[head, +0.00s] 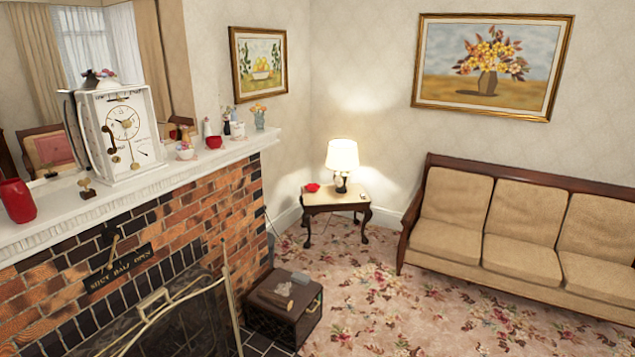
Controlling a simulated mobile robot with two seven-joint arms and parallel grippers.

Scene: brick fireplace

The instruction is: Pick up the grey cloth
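I cannot make out a grey cloth for certain. A small greyish-brown item (274,299) lies on top of the dark box (262,328) beside the fireplace, with a paler pinkish item (300,278) behind it. They are too small to tell whether either is cloth. A small grey object (153,299) also shows at the top of the fire screen, and I cannot tell what it is. Neither of my grippers is in the head view.
The brick fireplace (205,225) with its white mantel (170,180) fills the left, with a white clock (125,130) and ornaments on it. A side table (333,203) with a lamp stands in the corner. A sofa (520,230) is at the right. Carpet (420,310) between is clear.

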